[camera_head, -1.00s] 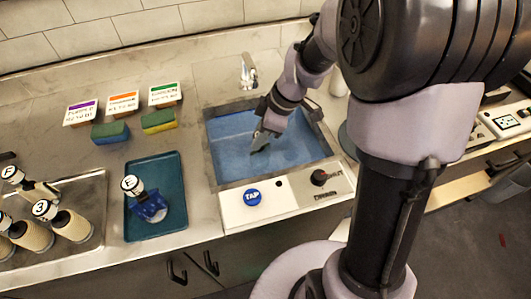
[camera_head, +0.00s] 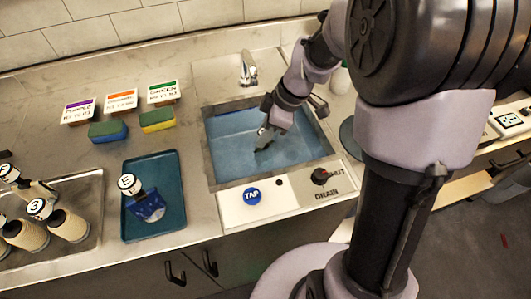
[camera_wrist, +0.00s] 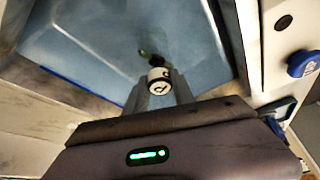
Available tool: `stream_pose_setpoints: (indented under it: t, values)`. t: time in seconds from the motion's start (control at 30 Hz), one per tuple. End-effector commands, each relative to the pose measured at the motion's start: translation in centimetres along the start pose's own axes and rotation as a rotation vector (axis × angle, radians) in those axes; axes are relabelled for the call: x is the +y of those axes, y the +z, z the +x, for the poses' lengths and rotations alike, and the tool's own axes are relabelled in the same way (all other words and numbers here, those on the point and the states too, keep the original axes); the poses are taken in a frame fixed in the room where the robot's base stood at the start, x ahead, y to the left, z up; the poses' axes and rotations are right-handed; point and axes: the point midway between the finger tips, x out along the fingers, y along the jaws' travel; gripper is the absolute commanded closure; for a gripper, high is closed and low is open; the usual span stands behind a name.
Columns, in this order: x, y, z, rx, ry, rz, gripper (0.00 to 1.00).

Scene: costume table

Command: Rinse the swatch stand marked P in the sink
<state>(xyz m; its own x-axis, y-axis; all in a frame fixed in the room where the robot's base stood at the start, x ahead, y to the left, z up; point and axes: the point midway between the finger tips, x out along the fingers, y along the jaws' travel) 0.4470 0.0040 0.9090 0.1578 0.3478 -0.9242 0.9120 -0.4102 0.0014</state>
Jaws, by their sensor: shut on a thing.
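My gripper (camera_head: 266,132) reaches down into the sink (camera_head: 215,168) and is shut on the swatch stand. In the wrist view the stand's round white cap (camera_wrist: 158,80) sits between my two fingers (camera_wrist: 157,92) and bears a black letter, seen turned, that looks like P. A dark green part (camera_wrist: 148,54) of the stand shows beyond the cap; in the head view a dark green bit (camera_head: 263,147) shows below my fingertips. The sink holds a pale blue, water-like surface. Whether the stand touches the bottom is not clear. The faucet (camera_head: 248,68) stands behind the sink.
Left are a teal tray (camera_head: 130,229) with a stand marked E (camera_head: 148,204), two sponges (camera_head: 108,131), labelled blocks (camera_head: 122,102) and a metal tray (camera_head: 98,190) with spools.

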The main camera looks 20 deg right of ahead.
Motion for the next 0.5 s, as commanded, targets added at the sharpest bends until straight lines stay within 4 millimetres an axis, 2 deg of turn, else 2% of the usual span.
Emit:
stream_pose_setpoints:
  t: [0.2, 0.5]
  values:
    - [-0.7, -1.4, 0.7, 0.0, 0.0, -0.002, 1.0]
    - [-0.8, -1.6, 0.6, 0.0, 0.0, 0.001, 1.0]
